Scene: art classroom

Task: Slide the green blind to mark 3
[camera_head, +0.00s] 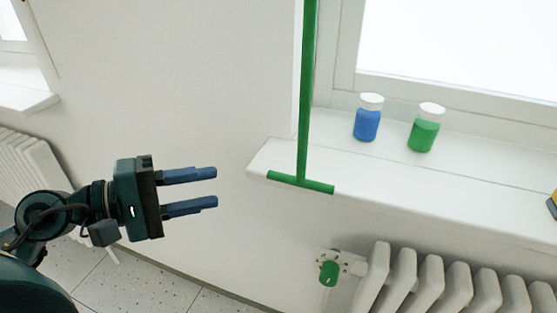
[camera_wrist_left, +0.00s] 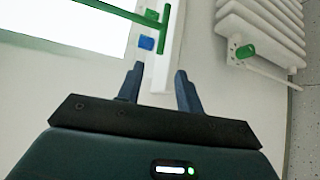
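The green blind's pull (camera_head: 306,95) shows as a long upright green rod with a short crossbar (camera_head: 300,183) at its lower end, in front of the window sill's left end. The rod runs out of the top of the head view. My left gripper (camera_head: 216,187) is to the left of the crossbar, its two blue fingers apart and empty, pointing right. In the left wrist view the gripper (camera_wrist_left: 160,72) is open, and the green crossbar (camera_wrist_left: 166,28) is ahead of the fingertips, apart from them. No numbered marks can be made out. My right gripper is not in view.
A blue jar (camera_head: 368,118) and a green jar (camera_head: 424,129) with white lids stand on the window sill (camera_head: 400,185). Below it are a white radiator (camera_head: 430,285) and a green valve knob (camera_head: 329,273). The wall between gripper and rod is bare.

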